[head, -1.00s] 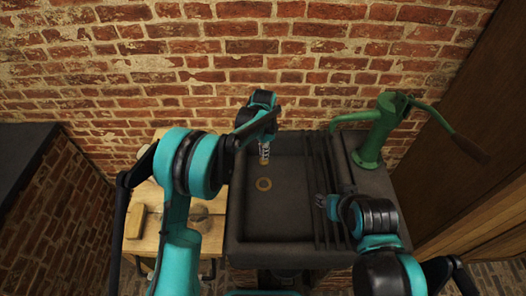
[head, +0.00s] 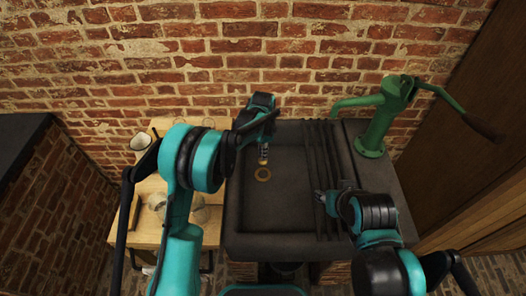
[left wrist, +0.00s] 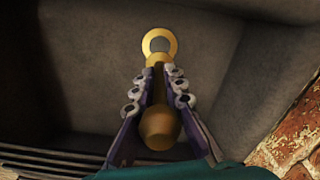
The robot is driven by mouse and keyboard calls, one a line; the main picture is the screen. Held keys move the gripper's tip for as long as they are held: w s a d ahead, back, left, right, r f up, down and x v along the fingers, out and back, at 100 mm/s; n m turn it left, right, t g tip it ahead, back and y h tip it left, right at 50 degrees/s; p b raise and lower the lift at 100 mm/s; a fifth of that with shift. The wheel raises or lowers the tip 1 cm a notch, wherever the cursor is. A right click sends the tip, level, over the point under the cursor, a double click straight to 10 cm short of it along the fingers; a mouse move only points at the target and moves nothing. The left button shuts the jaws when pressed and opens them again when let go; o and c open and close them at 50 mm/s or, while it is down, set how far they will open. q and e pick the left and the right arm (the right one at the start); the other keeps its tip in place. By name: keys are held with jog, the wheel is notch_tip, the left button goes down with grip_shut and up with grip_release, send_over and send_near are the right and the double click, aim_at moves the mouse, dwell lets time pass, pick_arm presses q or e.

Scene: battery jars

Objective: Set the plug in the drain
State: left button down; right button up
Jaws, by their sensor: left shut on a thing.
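My left gripper (head: 263,150) is shut on the plug, a small brass-coloured piece (head: 263,161), above the dark stone sink. In the left wrist view the plug's rounded brown-gold part (left wrist: 159,127) sits between the purple fingers (left wrist: 157,85), with a gold end showing at the fingertips. The drain, a gold ring (head: 263,174) in the sink floor, lies just below the plug in the head view; it also shows beyond the fingertips in the left wrist view (left wrist: 159,43). The plug appears apart from the drain. My right gripper (head: 322,197) is over the ribbed drainboard; its jaws are too small to read.
The sink (head: 285,215) has raised walls around the drain. A green hand pump (head: 375,130) stands at its right. A wooden table (head: 150,190) with a jug (head: 140,143) and other vessels stands at the left. A brick wall rises behind.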

pick_arm(q)
jog(key=shift+f+b, duration=2.95)
jog(key=shift+f, duration=1.4)
jog(key=c, duration=1.5)
grip_release()
notch_tip(320, 180, up, 12)
jog(key=shift+r, duration=0.1)
